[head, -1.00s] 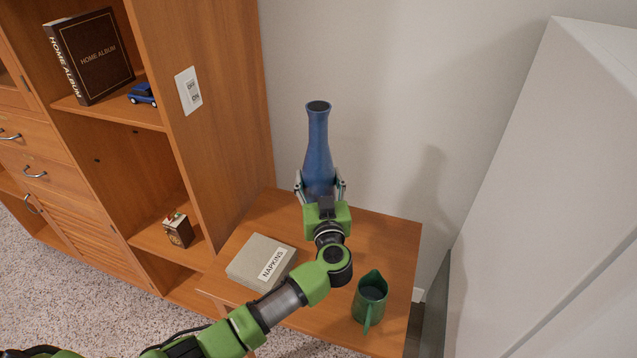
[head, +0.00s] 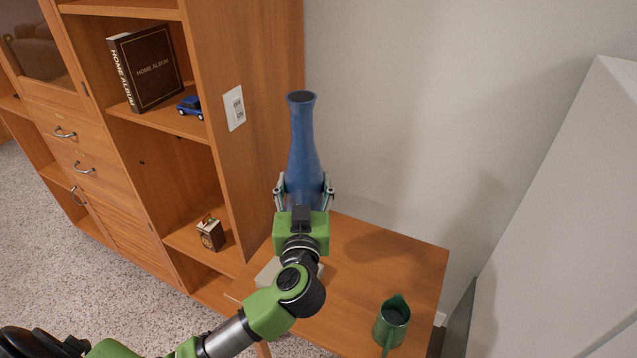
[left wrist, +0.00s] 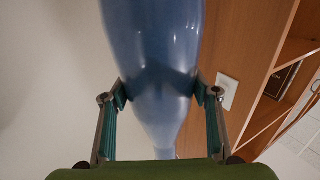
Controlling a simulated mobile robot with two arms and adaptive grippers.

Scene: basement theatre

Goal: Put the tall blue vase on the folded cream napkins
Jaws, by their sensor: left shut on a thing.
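The tall blue vase (head: 303,140) is upright in the head view, held above the back left part of the small wooden table (head: 390,270). My left gripper (head: 304,195) is shut on its wide lower body. The left wrist view also shows the vase (left wrist: 155,50) between the two fingers (left wrist: 160,95). The folded cream napkins (head: 267,272) lie on the table's left side, mostly hidden behind my left arm and gripper. Whether the vase is directly above them I cannot tell. My right gripper is not in view.
A green pitcher (head: 391,323) stands at the table's front right. A wooden cabinet (head: 260,60) rises to the left, with an album (head: 150,68), a blue toy car (head: 190,107) and a small box (head: 210,233) on its shelves. A wall is behind; a white surface (head: 570,220) stands right.

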